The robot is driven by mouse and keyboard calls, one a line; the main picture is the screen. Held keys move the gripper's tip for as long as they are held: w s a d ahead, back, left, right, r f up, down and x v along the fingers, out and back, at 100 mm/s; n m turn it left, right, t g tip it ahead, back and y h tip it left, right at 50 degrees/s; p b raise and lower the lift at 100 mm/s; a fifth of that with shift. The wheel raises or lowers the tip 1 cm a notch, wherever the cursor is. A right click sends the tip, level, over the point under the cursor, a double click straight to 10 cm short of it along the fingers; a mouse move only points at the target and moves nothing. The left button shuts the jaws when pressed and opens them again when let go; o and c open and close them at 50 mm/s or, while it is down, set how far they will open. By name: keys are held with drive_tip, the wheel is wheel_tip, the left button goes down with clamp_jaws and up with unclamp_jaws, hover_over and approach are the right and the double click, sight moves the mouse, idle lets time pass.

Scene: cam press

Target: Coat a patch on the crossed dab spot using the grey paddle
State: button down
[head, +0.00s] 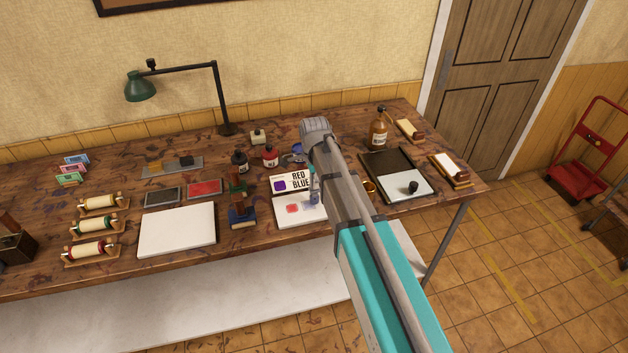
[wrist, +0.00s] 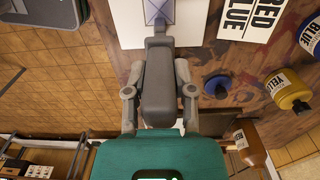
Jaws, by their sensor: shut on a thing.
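My gripper (wrist: 158,76) is shut on the grey paddle (wrist: 158,95), whose thick grey body lies between the two fingers in the wrist view. A narrower grey end points up the picture towards a bluish square marked with crossed lines, the dab spot (wrist: 158,12), on a white sheet. I cannot tell whether the paddle touches it. In the head view my gripper (head: 314,188) is low over the white slab (head: 283,222), which bears a red patch (head: 292,208) and a bluish patch (head: 309,205). My arm hides part of the slab there.
Ink bottles, including a red one (head: 270,157) and a brown one (head: 377,132), stand behind. A dark tray (head: 374,164) lies right; a blue-based stamp (head: 242,214) and blank white slab (head: 177,229) lie left.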

drive_tip(key=shift+a, duration=0.1)
drive_tip(key=shift+s+a, duration=0.25)
drive_tip(key=shift+a, duration=0.7)
drive_tip(key=shift+s+a, duration=0.2)
drive_tip(key=shift+a, duration=0.7)
drive_tip(key=shift+r+p, duration=3)
drive_tip(key=shift+r+p, duration=1.5)
